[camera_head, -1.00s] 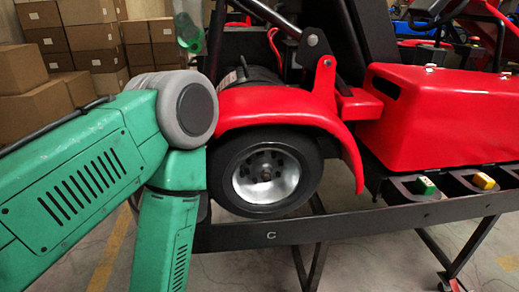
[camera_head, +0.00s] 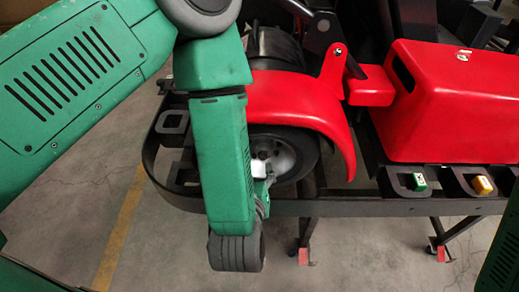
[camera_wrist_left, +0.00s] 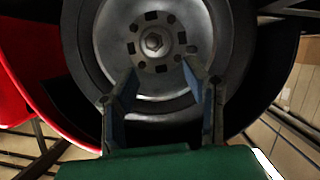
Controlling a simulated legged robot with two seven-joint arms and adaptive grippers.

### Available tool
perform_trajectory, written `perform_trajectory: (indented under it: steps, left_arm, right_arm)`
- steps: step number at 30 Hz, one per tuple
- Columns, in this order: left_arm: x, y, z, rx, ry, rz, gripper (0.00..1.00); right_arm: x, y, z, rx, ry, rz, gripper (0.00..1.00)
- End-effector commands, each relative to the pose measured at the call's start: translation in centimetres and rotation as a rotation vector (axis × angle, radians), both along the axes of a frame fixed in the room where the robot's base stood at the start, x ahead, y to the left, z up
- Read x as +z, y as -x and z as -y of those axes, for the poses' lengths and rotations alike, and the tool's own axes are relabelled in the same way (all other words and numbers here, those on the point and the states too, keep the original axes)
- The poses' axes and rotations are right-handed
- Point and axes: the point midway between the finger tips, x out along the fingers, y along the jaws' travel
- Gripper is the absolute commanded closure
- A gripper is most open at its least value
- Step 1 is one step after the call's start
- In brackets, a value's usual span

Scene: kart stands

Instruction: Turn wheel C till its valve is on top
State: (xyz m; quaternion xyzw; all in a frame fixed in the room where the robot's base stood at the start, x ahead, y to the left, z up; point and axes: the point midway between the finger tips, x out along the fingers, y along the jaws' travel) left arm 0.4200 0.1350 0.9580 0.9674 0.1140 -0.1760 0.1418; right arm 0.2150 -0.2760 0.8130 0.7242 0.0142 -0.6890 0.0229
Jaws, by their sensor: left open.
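Wheel C (camera_head: 309,152), a black tyre with a silver rim, sits under a red fender. In the head view my left forearm hides its left part. My left gripper (camera_head: 264,172) is at the wheel's front, partly hidden by my arm. In the left wrist view the wheel's rim (camera_wrist_left: 115,38) shows a central hub nut and a ring of dark holes. My left gripper (camera_wrist_left: 158,72) is open there, its two fingers apart over the lower part of the rim, with nothing held between them. I cannot make out the valve. My right gripper is not seen.
A red body box (camera_head: 450,110) is at the right. The stand's legs reach the floor. Open floor (camera_head: 60,215) lies at the left.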

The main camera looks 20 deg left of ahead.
Motion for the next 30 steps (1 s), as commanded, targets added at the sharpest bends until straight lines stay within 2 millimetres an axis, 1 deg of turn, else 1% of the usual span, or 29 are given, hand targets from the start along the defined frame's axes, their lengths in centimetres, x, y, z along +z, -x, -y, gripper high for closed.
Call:
perform_trajectory:
  steps: [1, 6, 9, 12, 18, 26, 27, 29, 30]
  left_arm:
    - [-0.3, -1.1, -0.3, 0.002, -0.001, 0.002, 0.59]
    - [-1.7, -4.4, -0.7, 0.002, -0.001, 0.002, 0.59]
    - [-2.3, -5.9, -1.2, 0.001, 0.000, 0.002, 0.59]
    - [-2.8, -7.0, -1.4, 0.001, 0.000, 0.000, 0.59]
    - [-3.3, -8.2, -1.8, -0.001, 0.002, 0.002, 0.59]
    - [-3.3, -8.3, -1.6, -0.001, -0.001, 0.001, 0.59]
    - [-3.3, -8.3, -1.6, -0.001, -0.001, 0.001, 0.72]
    - [-3.3, -8.2, -1.6, -0.001, -0.002, 0.001, 0.93]
    - [-3.3, -8.2, -1.6, -0.002, -0.002, 0.000, 1.00]
  right_arm:
    - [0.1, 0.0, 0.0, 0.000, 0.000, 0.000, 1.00]
    - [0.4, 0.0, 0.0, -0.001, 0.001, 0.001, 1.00]
    - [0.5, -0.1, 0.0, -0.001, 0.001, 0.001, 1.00]
    - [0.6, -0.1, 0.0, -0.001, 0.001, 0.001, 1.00]
    - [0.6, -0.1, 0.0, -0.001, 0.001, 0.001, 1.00]
    - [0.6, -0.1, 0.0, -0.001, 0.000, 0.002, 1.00]
    - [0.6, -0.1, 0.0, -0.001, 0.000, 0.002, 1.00]
    - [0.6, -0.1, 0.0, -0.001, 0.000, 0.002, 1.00]
    - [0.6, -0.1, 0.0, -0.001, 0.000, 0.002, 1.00]
